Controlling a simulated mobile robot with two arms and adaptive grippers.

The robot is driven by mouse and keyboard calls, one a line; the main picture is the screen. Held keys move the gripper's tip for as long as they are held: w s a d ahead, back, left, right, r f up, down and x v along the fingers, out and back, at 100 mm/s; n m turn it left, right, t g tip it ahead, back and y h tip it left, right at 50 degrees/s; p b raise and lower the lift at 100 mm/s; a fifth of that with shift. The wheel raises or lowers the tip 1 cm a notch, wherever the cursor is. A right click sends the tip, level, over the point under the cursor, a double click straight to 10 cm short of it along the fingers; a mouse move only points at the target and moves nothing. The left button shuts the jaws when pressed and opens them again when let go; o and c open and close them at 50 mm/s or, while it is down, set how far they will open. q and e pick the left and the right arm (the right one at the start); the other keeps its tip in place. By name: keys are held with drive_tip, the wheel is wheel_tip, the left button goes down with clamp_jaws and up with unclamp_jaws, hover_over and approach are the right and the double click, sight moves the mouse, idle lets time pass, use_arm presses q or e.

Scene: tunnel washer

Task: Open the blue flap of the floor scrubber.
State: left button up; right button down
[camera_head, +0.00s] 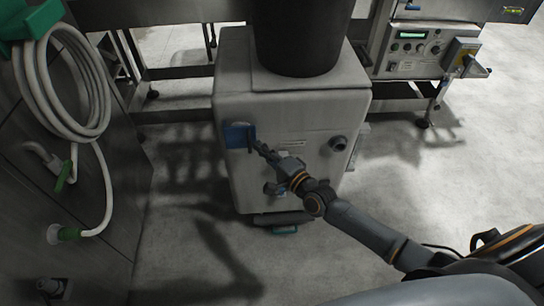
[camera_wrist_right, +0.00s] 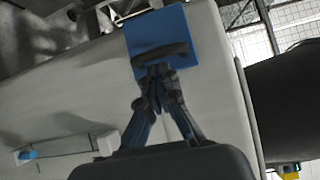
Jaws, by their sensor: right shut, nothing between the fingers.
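The floor scrubber (camera_head: 250,185) is a grey-white box standing in the middle of the head view. Its blue flap (camera_head: 236,136) is on the upper left of the front face, with a dark handle bar on it. The flap (camera_wrist_right: 157,28) shows at the top of the right wrist view and looks closed, though its angle is hard to tell. My right gripper (camera_head: 262,148) is at the flap's right edge. In the wrist view its shut fingertips (camera_wrist_right: 155,72) are at the dark handle, with nothing between them; contact cannot be told. My left gripper is not in view.
A black bin (camera_head: 300,35) stands on top of the scrubber. A white hose (camera_head: 62,90) hangs on the dark wall at the left. A control box (camera_head: 415,48) sits on a steel frame behind at the right. The floor (camera_head: 400,165) right of the scrubber is clear.

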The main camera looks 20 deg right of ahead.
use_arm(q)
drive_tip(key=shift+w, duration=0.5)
use_arm(e)
drive_tip(key=shift+w+a, duration=0.2)
drive_tip(key=shift+w, duration=0.35)
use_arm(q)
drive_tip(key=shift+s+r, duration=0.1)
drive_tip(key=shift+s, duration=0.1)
use_arm(e)
drive_tip(key=shift+s+a, duration=0.1)
